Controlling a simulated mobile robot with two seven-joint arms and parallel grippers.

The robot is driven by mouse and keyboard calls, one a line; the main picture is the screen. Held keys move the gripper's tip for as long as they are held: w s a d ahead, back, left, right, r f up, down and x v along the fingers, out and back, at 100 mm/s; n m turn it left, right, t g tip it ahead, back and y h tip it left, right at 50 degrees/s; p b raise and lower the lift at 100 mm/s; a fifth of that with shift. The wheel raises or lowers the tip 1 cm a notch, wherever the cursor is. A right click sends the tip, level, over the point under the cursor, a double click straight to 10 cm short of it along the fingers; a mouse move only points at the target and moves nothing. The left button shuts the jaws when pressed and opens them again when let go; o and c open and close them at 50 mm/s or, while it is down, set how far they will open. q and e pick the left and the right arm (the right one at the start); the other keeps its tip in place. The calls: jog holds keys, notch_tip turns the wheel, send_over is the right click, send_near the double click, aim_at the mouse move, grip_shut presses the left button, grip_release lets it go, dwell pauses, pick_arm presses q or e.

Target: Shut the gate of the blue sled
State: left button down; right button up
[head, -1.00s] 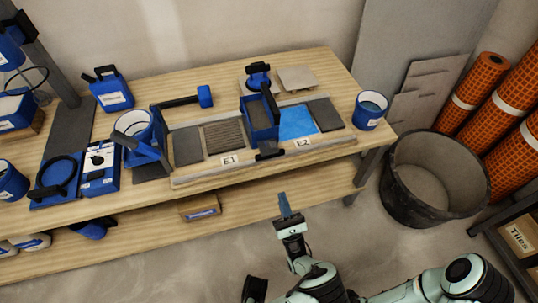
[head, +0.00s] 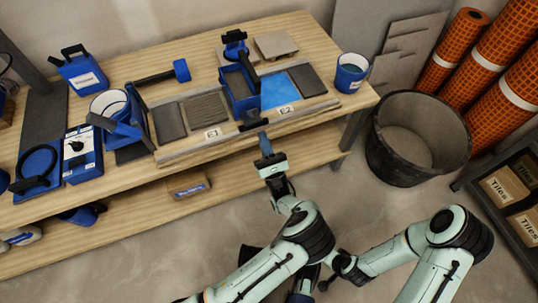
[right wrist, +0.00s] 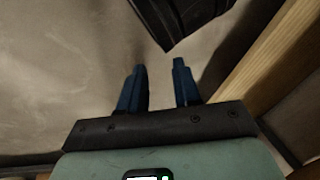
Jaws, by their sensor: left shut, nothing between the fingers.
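The blue sled (head: 239,92) is a blue box standing on the tile board between the E1 and E2 labels. A black bar slants over its top. A black tab (head: 253,121) sticks out at its front, over the board's front edge. I cannot tell how far its gate is open. My left gripper (head: 263,139) is shut and empty, its blue fingertips just in front of and below that tab. I cannot tell whether they touch. My right gripper (right wrist: 160,66) shows in the right wrist view with its fingers apart and nothing between them.
Grey tiles (head: 207,106) and a bright blue patch (head: 280,91) flank the sled. A blue-white bucket (head: 351,73) stands at the table's right end. A large black tub (head: 415,172) is on the floor right of the table. A lower shelf (head: 225,162) lies under the tabletop.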

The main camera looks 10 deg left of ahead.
aim_at(257, 112)
pick_arm(q)
jog(key=shift+x, duration=2.1)
pick_arm(e)
jog(key=shift+w+d+f, duration=0.2)
jog(key=shift+w+f, duration=0.05)
jog(key=shift+w, duration=0.2)
